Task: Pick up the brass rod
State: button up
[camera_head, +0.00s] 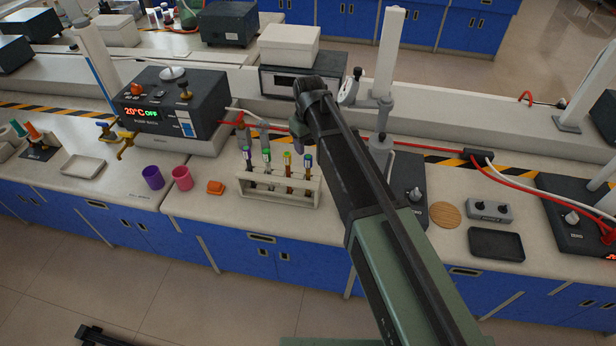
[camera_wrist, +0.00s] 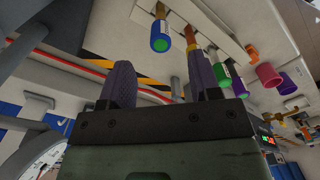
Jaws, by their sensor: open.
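A white rack (camera_head: 278,200) on the bench holds several upright tubes or rods with coloured tops. The likeliest brass rod (camera_wrist: 190,36) is a thin gold-brown piece at the rack in the wrist view; its far end is hidden behind a finger. Which piece it is in the head view I cannot tell for sure. My gripper (camera_wrist: 162,85) is open, with two dark textured fingers apart and nothing visibly held between them. In the head view it hangs behind and above the rack's right part, largely hidden by my arm. A blue-and-green capped tube (camera_wrist: 160,36) stands beside the rod.
A purple cup (camera_head: 153,177), a pink cup (camera_head: 182,178) and an orange block (camera_head: 215,187) stand left of the rack. The pump bath (camera_head: 172,105) is behind them. A red hose runs behind the rack. A dark tray (camera_head: 496,244) lies to the right.

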aim_at(308, 157)
notch_tip(308, 157, down, 9)
jog(key=b, duration=0.7)
jog(key=shift+w+a, duration=0.1)
jog(key=shift+w, duration=0.05)
jog(key=shift+r, duration=0.3)
grip_shut()
jog(key=shift+r, duration=0.1)
notch_tip(308, 157, up, 20)
jog(key=p, duration=2)
